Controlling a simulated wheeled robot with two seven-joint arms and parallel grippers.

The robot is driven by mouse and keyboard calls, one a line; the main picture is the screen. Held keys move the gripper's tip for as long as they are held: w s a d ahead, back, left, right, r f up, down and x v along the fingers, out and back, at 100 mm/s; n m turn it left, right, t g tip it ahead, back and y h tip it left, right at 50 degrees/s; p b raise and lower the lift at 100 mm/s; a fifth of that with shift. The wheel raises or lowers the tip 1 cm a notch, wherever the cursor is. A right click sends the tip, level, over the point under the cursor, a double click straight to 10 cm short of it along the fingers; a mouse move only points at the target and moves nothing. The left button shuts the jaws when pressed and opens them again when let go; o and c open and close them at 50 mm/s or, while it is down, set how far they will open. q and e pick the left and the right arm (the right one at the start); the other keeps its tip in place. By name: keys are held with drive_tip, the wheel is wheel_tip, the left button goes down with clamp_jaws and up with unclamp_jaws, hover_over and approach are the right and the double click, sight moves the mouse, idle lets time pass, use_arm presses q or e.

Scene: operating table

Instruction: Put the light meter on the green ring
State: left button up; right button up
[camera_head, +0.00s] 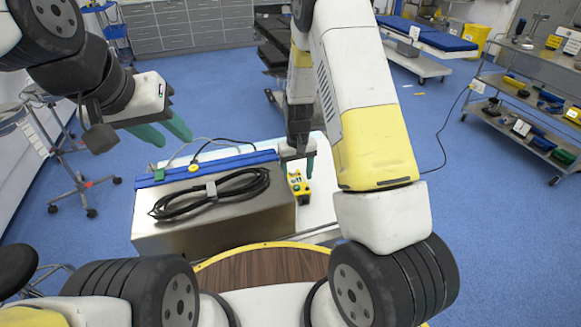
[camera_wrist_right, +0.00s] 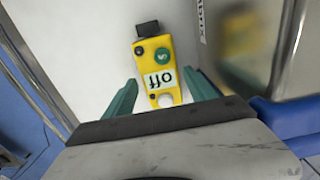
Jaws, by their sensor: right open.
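In the head view the right gripper (camera_head: 297,163) hangs just above the device. My left gripper (camera_head: 168,133) is open and empty at the upper left. I cannot make out a green ring.
A steel box (camera_head: 220,222) with a coiled black cable (camera_head: 215,193) on top stands left of the device. The white tabletop (camera_head: 318,205) is narrow around it. A blue bar (camera_head: 205,168) runs along the box's back. A wall-like reflective panel (camera_wrist_right: 245,45) is close by.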

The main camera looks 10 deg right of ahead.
sight(297, 181)
drive_tip(key=shift+s+f, duration=0.1)
drive_tip(key=shift+f, duration=1.4)
clamp_jaws()
drive_tip(key=shift+r, duration=0.1)
drive_tip(key=shift+r, duration=0.1)
